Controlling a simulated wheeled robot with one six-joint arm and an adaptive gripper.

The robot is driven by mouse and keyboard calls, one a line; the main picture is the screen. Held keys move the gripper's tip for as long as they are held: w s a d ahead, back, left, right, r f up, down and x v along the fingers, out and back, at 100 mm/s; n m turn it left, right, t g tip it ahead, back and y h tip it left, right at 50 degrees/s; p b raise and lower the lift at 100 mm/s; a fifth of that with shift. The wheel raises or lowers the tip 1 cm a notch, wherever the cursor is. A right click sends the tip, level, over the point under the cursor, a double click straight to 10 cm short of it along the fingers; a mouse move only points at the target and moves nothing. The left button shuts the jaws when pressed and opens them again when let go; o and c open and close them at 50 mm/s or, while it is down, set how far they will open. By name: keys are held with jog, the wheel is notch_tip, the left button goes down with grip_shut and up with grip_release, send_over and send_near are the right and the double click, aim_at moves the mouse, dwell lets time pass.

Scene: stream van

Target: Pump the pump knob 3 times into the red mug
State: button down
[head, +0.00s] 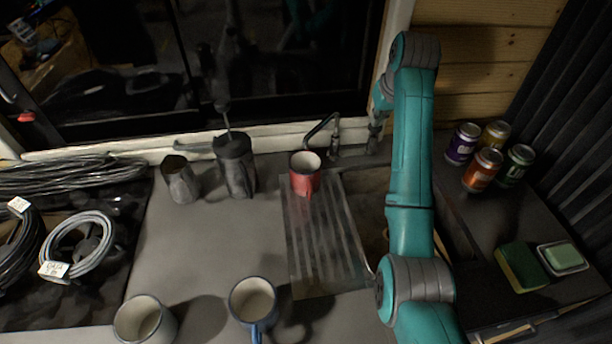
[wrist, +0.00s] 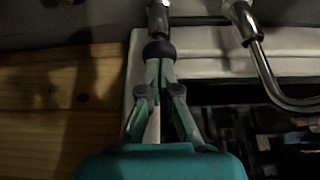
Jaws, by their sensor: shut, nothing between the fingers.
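The red mug (head: 305,180) stands upright at the back of the ribbed drainboard, its opening just in front of or under the tap's spout tip. The chrome tap (head: 335,135) stands beside it. It also shows in the wrist view (wrist: 262,70). The black round pump knob (wrist: 158,48) sits on a chrome post in the wrist view. My gripper (wrist: 160,66) is shut and empty, its fingertips at the knob; I cannot tell whether they touch. In the head view my gripper (head: 379,122) is small and dark, right of the tap.
A white mug (head: 140,320) and blue-handled mug (head: 254,302) stand at the front. A metal jug (head: 180,182) and dark lidded pot (head: 238,172) stand left of the red mug. Several cans (head: 482,170), a sponge (head: 520,268) and soap (head: 562,256) are right. The window (head: 290,60) is behind.

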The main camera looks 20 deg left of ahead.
jog(key=shift+r, duration=2.15)
jog(key=shift+f, duration=0.25)
jog(key=shift+f, duration=2.4)
jog(key=shift+r, duration=2.65)
jog(key=shift+f, duration=0.2)
